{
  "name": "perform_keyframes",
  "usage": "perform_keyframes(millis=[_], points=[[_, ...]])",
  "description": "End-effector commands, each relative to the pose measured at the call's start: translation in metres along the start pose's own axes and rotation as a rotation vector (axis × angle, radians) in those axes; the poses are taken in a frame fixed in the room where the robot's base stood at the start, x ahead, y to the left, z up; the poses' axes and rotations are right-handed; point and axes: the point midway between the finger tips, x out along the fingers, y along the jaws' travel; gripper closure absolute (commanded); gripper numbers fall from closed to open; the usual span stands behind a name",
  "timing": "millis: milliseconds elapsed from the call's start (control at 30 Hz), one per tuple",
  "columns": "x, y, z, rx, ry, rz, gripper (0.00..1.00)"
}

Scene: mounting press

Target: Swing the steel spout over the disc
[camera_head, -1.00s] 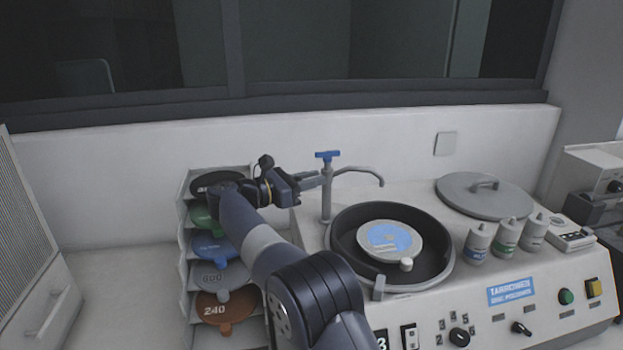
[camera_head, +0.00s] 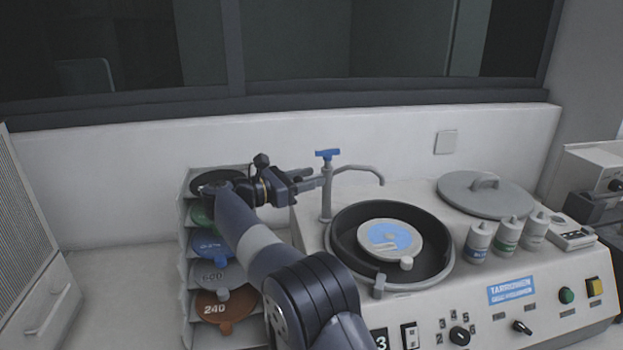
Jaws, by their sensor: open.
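The steel spout (camera_head: 365,168) is a thin curved grey tube on an upright post with a blue tap handle (camera_head: 327,154) on top. It reaches right from the post, and its bent tip hangs above the back rim of the black bowl. The disc (camera_head: 408,236), pale with a blue patch, lies in the bowl, in front of the tip. My gripper (camera_head: 318,180) is open, just left of the post and below the blue handle. The small gap between its fingertips and the post is hard to judge.
A rack of coloured, numbered discs (camera_head: 222,275) stands left, under my arm. A round grey lid (camera_head: 484,196) and several small bottles (camera_head: 507,236) sit on the machine right of the bowl (camera_head: 346,224). The wall rises close behind.

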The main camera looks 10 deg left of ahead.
Motion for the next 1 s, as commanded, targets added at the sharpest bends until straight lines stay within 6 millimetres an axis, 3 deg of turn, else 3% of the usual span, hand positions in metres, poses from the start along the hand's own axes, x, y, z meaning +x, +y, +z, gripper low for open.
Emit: perform_keyframes(millis=[300, 500, 867, 1000], points=[[-0.065, 0.001, -0.002, 0.002, 0.000, 0.004, 0.59], [-0.091, 0.001, -0.001, 0.002, 0.000, 0.003, 0.59], [-0.097, 0.000, 0.000, 0.001, -0.001, 0.000, 0.59], [-0.094, 0.000, 0.006, 0.000, -0.018, 0.002, 0.70]])
